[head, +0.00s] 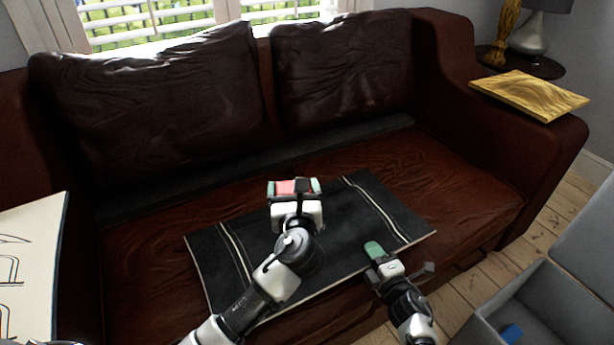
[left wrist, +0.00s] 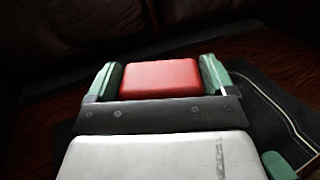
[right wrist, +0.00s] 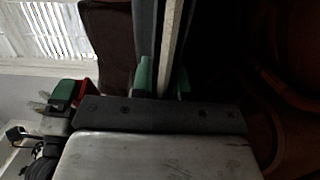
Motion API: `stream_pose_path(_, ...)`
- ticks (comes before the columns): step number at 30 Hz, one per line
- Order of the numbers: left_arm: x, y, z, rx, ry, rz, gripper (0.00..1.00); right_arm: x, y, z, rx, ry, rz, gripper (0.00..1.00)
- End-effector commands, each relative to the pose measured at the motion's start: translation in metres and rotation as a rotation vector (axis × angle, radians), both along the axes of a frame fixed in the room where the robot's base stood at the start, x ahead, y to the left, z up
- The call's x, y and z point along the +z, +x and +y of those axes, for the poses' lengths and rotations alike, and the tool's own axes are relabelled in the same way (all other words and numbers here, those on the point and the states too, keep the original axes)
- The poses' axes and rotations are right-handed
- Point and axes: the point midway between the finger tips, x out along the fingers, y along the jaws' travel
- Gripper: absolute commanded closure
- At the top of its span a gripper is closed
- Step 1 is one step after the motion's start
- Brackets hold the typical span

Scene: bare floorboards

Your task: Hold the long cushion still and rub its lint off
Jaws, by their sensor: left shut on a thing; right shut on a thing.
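The long cushion (head: 330,235), dark with pale stripes near both ends, lies flat on the brown sofa seat. My left gripper (head: 295,187) is above its back middle part, shut on a red block-like tool (left wrist: 160,78); a dark part shows beside the red in the head view. Whether the tool touches the cushion I cannot tell. My right gripper (head: 375,250) is at the cushion's front right edge. In the right wrist view its green fingers (right wrist: 163,80) are on either side of the cushion's edge (right wrist: 171,45), shut on it. I cannot make out any lint.
Two big back cushions (head: 165,95) lean behind the seat. A wooden board (head: 530,93) lies on the right armrest, near a lamp (head: 535,35). A grey bin (head: 545,300) with a blue thing stands at the lower right. A drawn-on panel (head: 35,260) is at the left.

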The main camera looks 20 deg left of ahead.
Motion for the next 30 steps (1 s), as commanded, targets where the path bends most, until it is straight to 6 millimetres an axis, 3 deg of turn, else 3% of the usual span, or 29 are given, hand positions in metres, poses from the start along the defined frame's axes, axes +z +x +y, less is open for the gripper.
stream_pose_path(4,-0.013,-0.007,0.005,-0.004,0.001,0.0,0.41,-0.001,-0.001,0.0,0.0,-0.002,0.002,1.0)
stream_pose_path(11,-0.028,-0.007,0.005,-0.003,0.002,0.001,0.41,-0.001,-0.001,0.0,0.0,-0.002,0.002,1.0)
stream_pose_path(30,-0.089,-0.007,0.005,-0.003,0.003,0.003,0.41,-0.002,-0.001,0.0,0.0,-0.002,0.002,1.0)
